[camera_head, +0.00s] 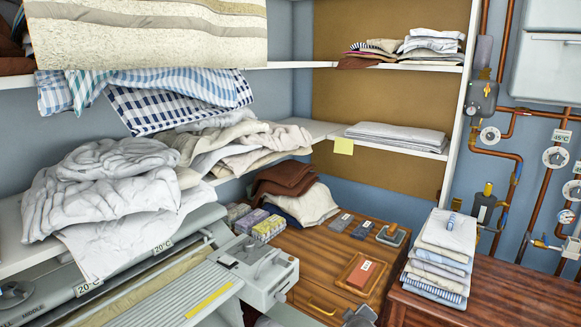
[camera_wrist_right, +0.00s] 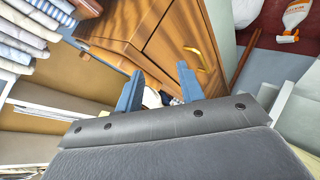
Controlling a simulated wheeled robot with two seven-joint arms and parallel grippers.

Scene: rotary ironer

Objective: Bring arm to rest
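My right gripper (camera_wrist_right: 160,68) shows in the wrist view with its two blue fingers apart and nothing between them. The fingers point toward the front of a wooden cabinet (camera_wrist_right: 150,28) with a yellow handle. In the head view, a small grey part at the bottom edge, in front of the cabinet (camera_head: 325,240), looks like the tip of my right gripper (camera_head: 360,316). Most of that arm is out of frame. My left gripper does not show in either view.
The rotary ironer (camera_head: 262,270) fills the lower left. Rumpled white linen (camera_head: 105,190) lies above it. A folded stack (camera_head: 440,255) stands on the right-hand wooden top (camera_head: 520,295). Pipes and gauges line the right wall. A white bottle (camera_wrist_right: 297,14) shows in the wrist view.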

